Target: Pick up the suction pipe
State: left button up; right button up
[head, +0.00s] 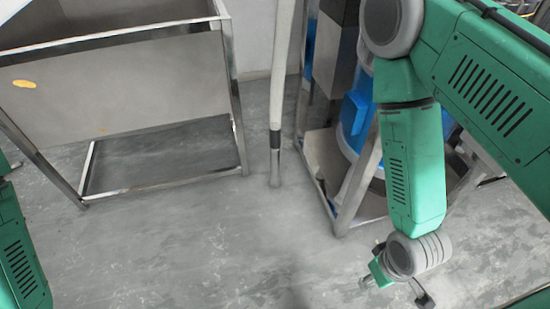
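The suction pipe (282,70) is a long pale tube standing nearly upright in the middle of the head view. It has a dark band low down and a grey metal end (275,165) close to the floor. Its top runs out of the picture. My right gripper (396,292) is low at the right, below and to the right of the pipe's end, apart from it. Its two fingers show spread on either side of the wrist, with nothing seen between them; the wrist partly hides it. Of my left arm only green links show at the left edge; its gripper is out of view.
A metal bin on a frame (120,85) stands left of the pipe. A metal-framed machine with a blue drum (355,115) stands close on the right, partly behind my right arm. The grey floor (200,240) in front is clear.

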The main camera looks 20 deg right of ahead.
aim_at(274, 128)
jog(key=i+z, duration=0.15)
jog(key=z, duration=1.35)
jog(key=i+j+z, duration=0.15)
jog(key=i+j, duration=0.75)
jog(key=j, duration=0.1)
